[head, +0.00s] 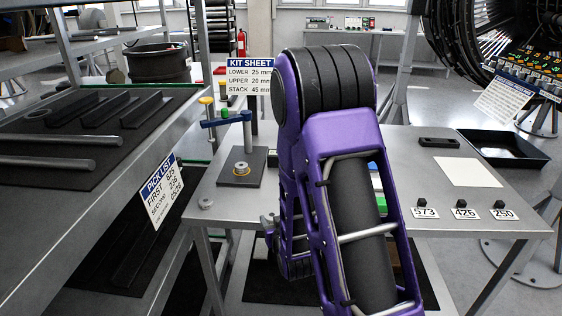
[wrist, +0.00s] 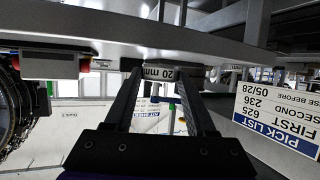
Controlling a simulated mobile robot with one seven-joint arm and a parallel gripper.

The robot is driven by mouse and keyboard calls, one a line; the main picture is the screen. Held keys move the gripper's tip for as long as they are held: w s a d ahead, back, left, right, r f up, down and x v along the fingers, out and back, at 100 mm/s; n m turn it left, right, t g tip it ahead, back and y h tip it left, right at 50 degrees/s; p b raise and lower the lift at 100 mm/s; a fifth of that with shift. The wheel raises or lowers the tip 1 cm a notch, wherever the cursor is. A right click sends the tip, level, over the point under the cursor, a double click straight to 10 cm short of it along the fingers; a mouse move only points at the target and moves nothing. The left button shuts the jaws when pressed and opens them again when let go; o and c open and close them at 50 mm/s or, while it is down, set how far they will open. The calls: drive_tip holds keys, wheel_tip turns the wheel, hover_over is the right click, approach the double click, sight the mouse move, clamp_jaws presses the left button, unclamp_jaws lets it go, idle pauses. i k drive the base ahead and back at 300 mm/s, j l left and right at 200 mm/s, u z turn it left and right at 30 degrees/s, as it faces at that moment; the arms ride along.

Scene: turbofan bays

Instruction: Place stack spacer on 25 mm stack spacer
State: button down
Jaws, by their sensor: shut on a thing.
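In the wrist view my gripper (wrist: 160,84) is shut on a grey spacer (wrist: 159,73) marked "20 mm", held between the fingertips. In the head view my purple arm hides most of the gripper and the held spacer. A small grey ring (head: 205,203) lies at the bench's left front corner.
A kit sheet (head: 249,76) reads lower 25, upper 20, stack 45 mm. The shelf (head: 95,215) with a pick list (head: 160,191) is at left. A black tray (head: 500,147) and number tags (head: 465,214) are at right.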

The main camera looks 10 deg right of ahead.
sight(241, 164)
drive_tip(key=j+z, duration=0.15)
drive_tip(key=z, duration=0.9)
drive_tip(key=k+j, duration=0.3)
drive_tip(key=i, duration=0.5)
